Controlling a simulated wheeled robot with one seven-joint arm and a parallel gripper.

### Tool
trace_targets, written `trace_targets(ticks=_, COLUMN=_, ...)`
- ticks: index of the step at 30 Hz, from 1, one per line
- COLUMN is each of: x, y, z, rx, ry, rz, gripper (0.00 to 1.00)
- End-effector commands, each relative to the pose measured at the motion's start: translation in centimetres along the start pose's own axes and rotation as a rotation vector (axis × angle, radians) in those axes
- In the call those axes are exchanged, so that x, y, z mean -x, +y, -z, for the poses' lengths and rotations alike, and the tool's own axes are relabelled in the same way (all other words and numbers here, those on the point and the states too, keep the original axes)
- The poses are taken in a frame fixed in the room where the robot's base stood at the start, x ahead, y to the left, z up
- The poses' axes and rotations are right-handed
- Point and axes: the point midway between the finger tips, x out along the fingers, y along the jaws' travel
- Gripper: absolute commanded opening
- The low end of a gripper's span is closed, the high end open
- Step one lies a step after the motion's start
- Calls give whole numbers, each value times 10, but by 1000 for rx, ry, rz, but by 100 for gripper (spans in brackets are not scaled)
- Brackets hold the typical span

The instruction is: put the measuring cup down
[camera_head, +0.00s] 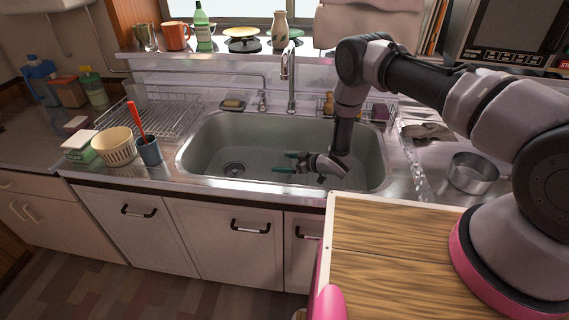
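My gripper (285,162) reaches over the steel sink (215,139), its two green fingers pointing left and standing apart. I see nothing between them. No thing is plainly a measuring cup. A round, open-topped metal vessel (472,173) stands upright on the counter right of the sink, well apart from my gripper; I cannot tell if it is the measuring cup. My arm hides part of the sink's right side.
A wire dish rack (165,112) stands left of the sink. A cream ribbed bowl (115,147) and a blue cup (149,151) with a red-handled item are near the front edge. The tap (290,75) rises behind the sink. A wooden board (385,235) lies at front right.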

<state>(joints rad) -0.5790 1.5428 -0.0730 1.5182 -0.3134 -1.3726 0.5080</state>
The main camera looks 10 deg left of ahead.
Motion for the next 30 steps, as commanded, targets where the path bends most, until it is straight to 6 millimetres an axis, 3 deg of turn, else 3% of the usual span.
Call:
trace_targets(ticks=5, x=2, y=0, z=3, rx=1, ry=-1, rz=-1, gripper=100)
trace_targets(ticks=18, x=68, y=1, z=2, rx=-2, ry=-1, rz=-3, gripper=100)
trace_targets(ticks=30, x=78, y=7, z=9, rx=0, ry=-4, rz=-13, gripper=100)
